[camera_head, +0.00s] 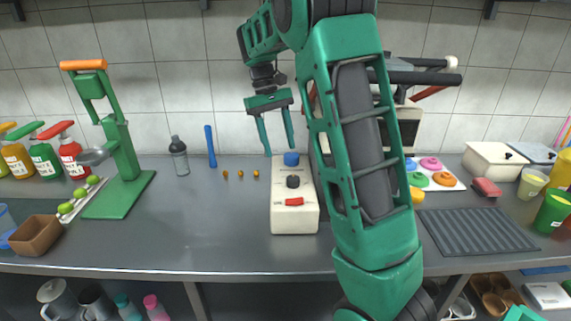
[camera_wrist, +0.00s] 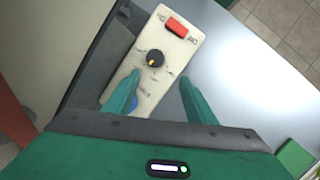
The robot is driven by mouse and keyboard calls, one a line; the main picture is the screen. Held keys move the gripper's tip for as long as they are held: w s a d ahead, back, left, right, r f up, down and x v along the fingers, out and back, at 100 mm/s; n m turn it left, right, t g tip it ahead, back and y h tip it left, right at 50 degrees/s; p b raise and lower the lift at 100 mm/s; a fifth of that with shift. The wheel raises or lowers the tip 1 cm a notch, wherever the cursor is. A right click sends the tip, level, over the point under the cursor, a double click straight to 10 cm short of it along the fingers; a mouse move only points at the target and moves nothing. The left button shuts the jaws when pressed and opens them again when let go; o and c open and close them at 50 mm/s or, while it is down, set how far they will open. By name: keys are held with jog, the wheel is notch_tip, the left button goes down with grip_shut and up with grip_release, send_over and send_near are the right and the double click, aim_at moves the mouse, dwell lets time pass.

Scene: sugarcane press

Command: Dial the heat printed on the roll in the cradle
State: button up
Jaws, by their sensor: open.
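A cream control box (camera_head: 285,221) stands on the counter near the middle. On it are a blue knob (camera_head: 291,158) at the far end, a black dial (camera_head: 293,182) in the middle and a red switch (camera_head: 294,201) at the near end. In the wrist view the black dial (camera_wrist: 155,59) has a yellow pointer mark and small printed labels around it, too small to read. My gripper (camera_head: 280,151) is open and empty, above the far end of the box, its fingers pointing down. No roll in a cradle can be made out; my arm hides part of the counter.
A partly hidden cream machine with dark rollers (camera_head: 430,78) stands behind my arm. A green press (camera_head: 125,150) with an orange handle stands left.

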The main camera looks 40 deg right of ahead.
aim_at(292, 177)
jog(key=s+a+m+t+h, duration=0.3)
jog(key=s+m+t, duration=0.25)
jog(key=m, duration=0.65)
jog(key=shift+g, duration=0.25)
jog(key=x, duration=0.6)
jog(key=d+x, duration=0.1)
jog(key=x, duration=0.3)
jog(key=shift+s+r, duration=0.1)
jog(key=shift+s, duration=0.1)
jog(key=shift+h, duration=0.3)
jog(key=c, duration=1)
